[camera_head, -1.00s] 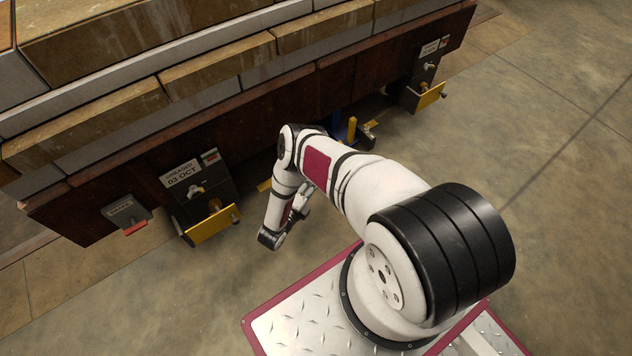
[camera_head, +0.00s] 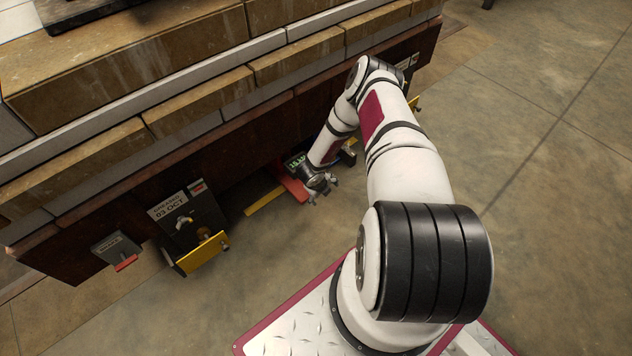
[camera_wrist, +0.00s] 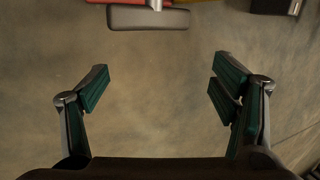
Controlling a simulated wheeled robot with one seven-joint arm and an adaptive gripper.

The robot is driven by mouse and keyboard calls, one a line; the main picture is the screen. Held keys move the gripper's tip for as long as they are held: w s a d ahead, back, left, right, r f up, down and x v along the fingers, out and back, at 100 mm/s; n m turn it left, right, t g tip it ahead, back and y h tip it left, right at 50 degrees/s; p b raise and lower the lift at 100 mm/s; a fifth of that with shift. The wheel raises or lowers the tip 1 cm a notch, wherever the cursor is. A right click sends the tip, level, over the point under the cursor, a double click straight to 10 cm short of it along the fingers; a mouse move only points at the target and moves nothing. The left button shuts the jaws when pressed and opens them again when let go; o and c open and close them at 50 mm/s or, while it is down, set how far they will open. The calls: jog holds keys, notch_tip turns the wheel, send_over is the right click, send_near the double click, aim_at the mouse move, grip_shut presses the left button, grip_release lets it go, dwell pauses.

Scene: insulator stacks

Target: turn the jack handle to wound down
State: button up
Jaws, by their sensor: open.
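My gripper (camera_head: 324,190) is open and empty, low beside the dark skirt of the stack. In the wrist view its teal-padded fingers (camera_wrist: 160,85) are spread wide over bare floor. A grey rounded bar (camera_wrist: 148,18) on a short metal stem lies ahead of the fingertips at the top of that view; it looks like the jack handle. It is apart from the fingers and not between them. In the head view the red part of the jack (camera_head: 291,186) shows just left of my gripper, with a lit green readout (camera_head: 296,160) behind it. My arm hides the rest.
A yellow strip (camera_head: 264,202) lies on the floor left of the jack. A dark box with a yellow flap (camera_head: 203,254) and a small grey box with a red tab (camera_head: 118,248) are on the skirt at left. Open floor (camera_head: 540,170) lies to the right.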

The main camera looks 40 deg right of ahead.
notch_tip(320, 180, up, 13)
jog(key=s+d+m+t+y+p, duration=0.1)
jog(key=d+t+y+p, duration=0.15)
jog(key=y, duration=0.45)
jog(key=d+b+x, duration=0.1)
jog(key=b+x, duration=0.5)
jog(key=x, duration=0.7)
jog(key=shift+w+a+f+b, duration=0.15)
jog(key=shift+w+f+b, duration=0.1)
jog(key=shift+f+b, duration=0.15)
jog(key=shift+c, duration=0.6)
jog(key=c, duration=1)
